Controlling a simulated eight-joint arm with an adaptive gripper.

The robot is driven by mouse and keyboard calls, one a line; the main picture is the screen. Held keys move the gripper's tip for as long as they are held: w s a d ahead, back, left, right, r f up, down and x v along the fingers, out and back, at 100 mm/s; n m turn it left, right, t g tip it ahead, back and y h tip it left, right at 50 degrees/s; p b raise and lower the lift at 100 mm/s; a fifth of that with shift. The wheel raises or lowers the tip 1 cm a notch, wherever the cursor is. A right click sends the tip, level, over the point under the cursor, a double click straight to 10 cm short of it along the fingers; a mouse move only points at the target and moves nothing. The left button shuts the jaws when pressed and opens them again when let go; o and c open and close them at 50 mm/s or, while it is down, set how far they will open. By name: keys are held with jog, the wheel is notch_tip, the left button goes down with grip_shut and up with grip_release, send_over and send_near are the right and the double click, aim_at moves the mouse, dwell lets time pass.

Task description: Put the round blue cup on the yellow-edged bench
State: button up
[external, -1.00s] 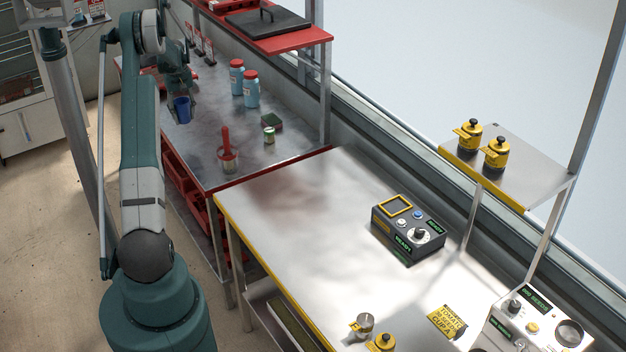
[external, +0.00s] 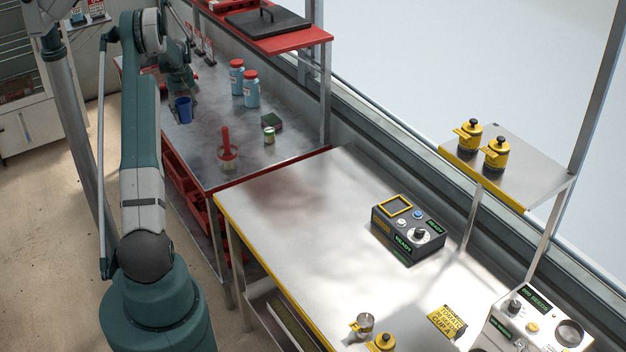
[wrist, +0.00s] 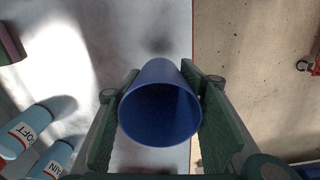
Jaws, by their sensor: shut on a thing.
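The round blue cup (external: 183,109) is at the left part of the red-edged bench (external: 262,170) in the external view. In the wrist view the cup (wrist: 160,105) sits between the green finger pads, its open mouth toward the camera. My gripper (external: 183,98) is shut on the cup's sides. Whether the cup's base touches the bench top cannot be told. The yellow-edged bench (external: 290,215) stands nearer the camera, to the right of the red-edged bench; its middle is bare.
Two blue bottles with red lids (external: 251,89), a red-handled tool (external: 227,150), a small can (external: 269,136) and a green block (external: 271,120) stand on the red-edged bench.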

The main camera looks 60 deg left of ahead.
jog(key=w+d+r+m+b, duration=0.1)
jog(key=d+r, duration=0.3)
jog(key=d, duration=0.5)
jog(key=w+d+r+m+b, duration=0.1)
jog(key=d+r, duration=0.3)
jog(key=d, duration=0.6)
jog(key=w+d+r+m+b, duration=0.1)
jog(key=d+r, duration=0.3)
jog(key=d, duration=0.5)
jog(key=m+p, duration=0.3)
jog(key=m, duration=1.1)
send_over(310, 220)
notch_tip(310, 220, down, 6)
jog(key=shift+w+f, duration=0.1)
jog(key=shift+f, duration=0.1)
jog(key=shift+f+b, duration=0.6)
jog(key=shift+f, duration=2.2)
jog(key=shift+f, duration=0.1)
jog(key=shift+f+b, duration=0.3)
jog(key=shift+f, duration=1.7)
